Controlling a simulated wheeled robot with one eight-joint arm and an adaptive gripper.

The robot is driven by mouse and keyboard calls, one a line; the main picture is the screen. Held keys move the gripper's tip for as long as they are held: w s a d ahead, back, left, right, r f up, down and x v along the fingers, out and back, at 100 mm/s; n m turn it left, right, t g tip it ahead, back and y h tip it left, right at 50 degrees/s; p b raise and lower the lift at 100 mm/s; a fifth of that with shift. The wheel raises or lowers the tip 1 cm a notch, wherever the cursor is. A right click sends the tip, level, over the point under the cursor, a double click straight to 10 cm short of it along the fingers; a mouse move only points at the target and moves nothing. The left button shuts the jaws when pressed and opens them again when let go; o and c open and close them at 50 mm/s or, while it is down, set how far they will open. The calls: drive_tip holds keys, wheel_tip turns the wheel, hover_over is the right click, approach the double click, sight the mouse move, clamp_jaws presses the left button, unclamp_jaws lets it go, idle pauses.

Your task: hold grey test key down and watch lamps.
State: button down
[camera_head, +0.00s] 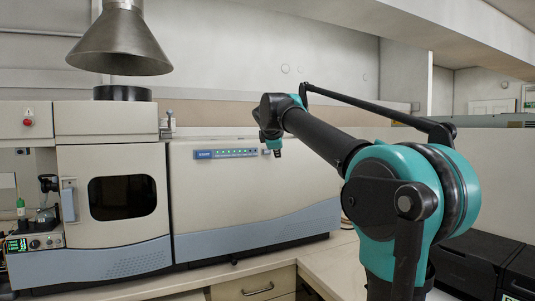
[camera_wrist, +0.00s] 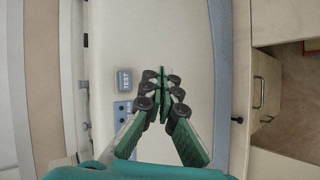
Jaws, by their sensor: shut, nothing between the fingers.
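The grey key marked TEST (camera_wrist: 124,80) sits on the pale front of the spectrometer, turned sideways in the wrist view. In the head view it is hard to make out beside my gripper. My gripper (camera_wrist: 163,76) is shut and empty. Its fingertips are to the right of the key in the wrist view, over bare panel, and do not cover the key. In the head view my gripper (camera_head: 276,152) hangs in front of the panel, just right of the blue lamp strip (camera_head: 225,153). Several small lamps on the strip glow greenish.
The spectrometer (camera_head: 260,200) stands on a bench with a drawer (camera_head: 255,287) below. A metal hood (camera_head: 120,40) hangs over its left part. A small instrument (camera_head: 35,242) stands at far left. Black boxes (camera_head: 480,265) are at right. Bench room is clear before the spectrometer's right part.

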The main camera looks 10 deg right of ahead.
drive_tip(key=w+a, duration=0.2)
drive_tip(key=w, duration=0.4)
drive_tip(key=shift+w, duration=0.15)
idle(1.4)
drive_tip(key=shift+w+a, duration=0.1)
drive_tip(key=shift+w, duration=0.15)
drive_tip(key=shift+w+a, duration=0.1)
drive_tip(key=shift+w, duration=0.3)
idle(2.1)
drive_tip(key=shift+s, duration=0.2)
idle(1.3)
drive_tip(key=shift+s+d, duration=0.25)
drive_tip(key=shift+s, duration=0.35)
drive_tip(key=shift+s+d, duration=0.25)
drive_tip(key=shift+s, duration=0.55)
drive_tip(key=shift+s+d, duration=0.25)
drive_tip(key=shift+s, duration=0.55)
drive_tip(key=shift+s+d, duration=0.25)
drive_tip(key=shift+s, duration=0.55)
